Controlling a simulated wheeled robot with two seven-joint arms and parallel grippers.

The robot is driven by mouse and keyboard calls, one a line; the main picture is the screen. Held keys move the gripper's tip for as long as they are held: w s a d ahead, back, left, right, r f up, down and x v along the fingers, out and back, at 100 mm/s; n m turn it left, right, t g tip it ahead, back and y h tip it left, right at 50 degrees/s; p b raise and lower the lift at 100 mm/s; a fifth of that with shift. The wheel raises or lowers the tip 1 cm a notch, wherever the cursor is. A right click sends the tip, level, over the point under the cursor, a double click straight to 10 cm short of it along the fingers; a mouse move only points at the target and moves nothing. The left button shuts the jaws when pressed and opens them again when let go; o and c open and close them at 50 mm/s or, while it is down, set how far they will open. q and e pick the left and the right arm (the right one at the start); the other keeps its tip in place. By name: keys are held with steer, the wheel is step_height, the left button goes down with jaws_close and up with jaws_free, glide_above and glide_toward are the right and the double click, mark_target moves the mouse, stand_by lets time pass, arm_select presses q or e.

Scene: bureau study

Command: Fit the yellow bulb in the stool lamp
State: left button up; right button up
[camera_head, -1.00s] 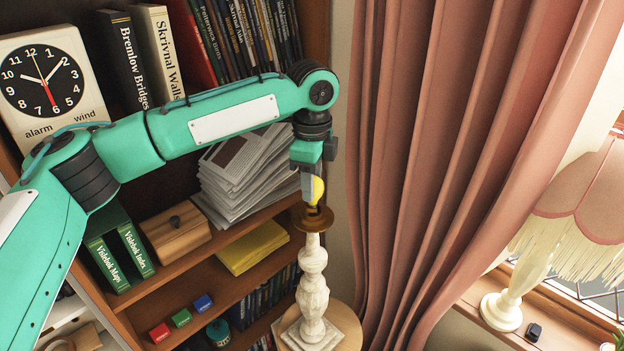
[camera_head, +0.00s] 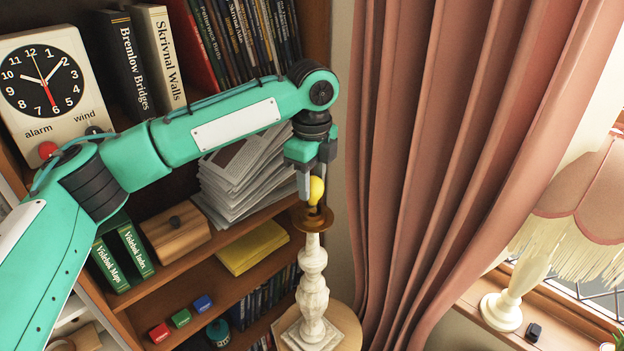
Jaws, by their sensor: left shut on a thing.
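The yellow bulb (camera_head: 316,190) is upright at the top of the stool lamp (camera_head: 313,275), its lower end in or just over the brass cup (camera_head: 312,220). I cannot tell how deep it sits. The lamp is a pale turned column without a shade and stands on a round wooden stool (camera_head: 347,325). My left gripper (camera_head: 313,190) points down over the lamp and is shut on the bulb, a finger showing on its left side. My right gripper is not in view.
A bookshelf with a clock (camera_head: 52,85), papers (camera_head: 240,175), a yellow pad (camera_head: 252,247) and small coloured blocks (camera_head: 181,318) stands left of the lamp. A pink curtain (camera_head: 450,150) hangs close on the right. A fringed lamp (camera_head: 505,305) stands on the windowsill.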

arm_select(q)
steer(key=shift+m, duration=0.3)
steer(key=shift+m, duration=0.8)
steer(key=o, duration=0.9)
steer(key=shift+r, duration=0.1)
steer(key=shift+r, duration=3.4)
steer(key=shift+f, duration=0.1)
